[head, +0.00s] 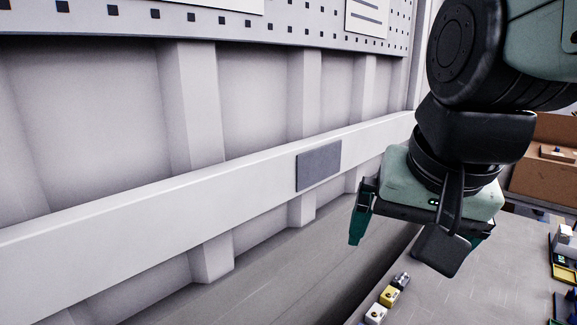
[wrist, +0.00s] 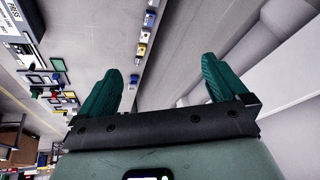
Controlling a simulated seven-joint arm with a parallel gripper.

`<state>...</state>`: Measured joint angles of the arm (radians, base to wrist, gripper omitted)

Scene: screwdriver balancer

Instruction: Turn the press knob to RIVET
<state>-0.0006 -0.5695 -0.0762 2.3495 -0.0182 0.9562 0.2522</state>
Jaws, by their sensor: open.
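A white panel with the lettering PRESS (wrist: 14,22) shows at the top left corner of the wrist view, cut off by the frame. A dark part sits beside the lettering, but I cannot make out the knob or its setting. The panel is not in the head view. My gripper (head: 420,238) hangs pointing down at the right of the head view, in front of the wall. Its two green fingers are spread apart with nothing between them, as the wrist view (wrist: 162,70) also shows. The panel lies well to the left of the fingers there.
Several small blocks, including a yellow one (head: 389,296), stand in a row along the bench edge (head: 440,298). Coloured trays and parts (wrist: 50,80) lie at the left of the wrist view. A ribbed wall with a grey plate (head: 318,166) runs behind. Cardboard boxes (head: 545,170) stand at right.

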